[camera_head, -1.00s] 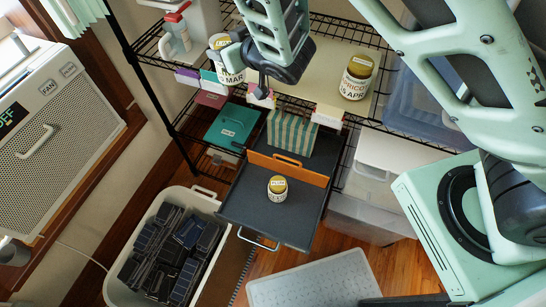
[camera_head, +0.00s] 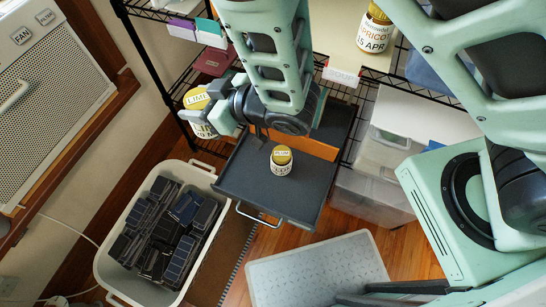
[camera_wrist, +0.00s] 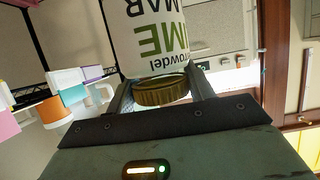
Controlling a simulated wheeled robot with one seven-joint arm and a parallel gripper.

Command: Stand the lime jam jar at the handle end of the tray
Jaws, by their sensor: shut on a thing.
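The lime jam jar (camera_head: 201,128), white-labelled with a yellow lid, is held in my gripper (camera_head: 213,108), at the left in the head view. In the wrist view the jar (camera_wrist: 155,38) fills the top middle, its lid between the fingers of my gripper (camera_wrist: 160,88). The dark grey tray (camera_head: 312,196) is lower right of the jar, with its metal handle (camera_head: 256,216) at the near end. A plum jar (camera_head: 281,161) stands on the tray, in front of an orange divider (camera_head: 318,149). My arm hides the tray's far part.
A white bin (camera_head: 112,252) of dark cases stands left of the tray. An apricot jar (camera_head: 375,32) stands on the wire shelf above. A pale step stool (camera_head: 318,272) is on the floor in front. The tray's near surface around the plum jar is bare.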

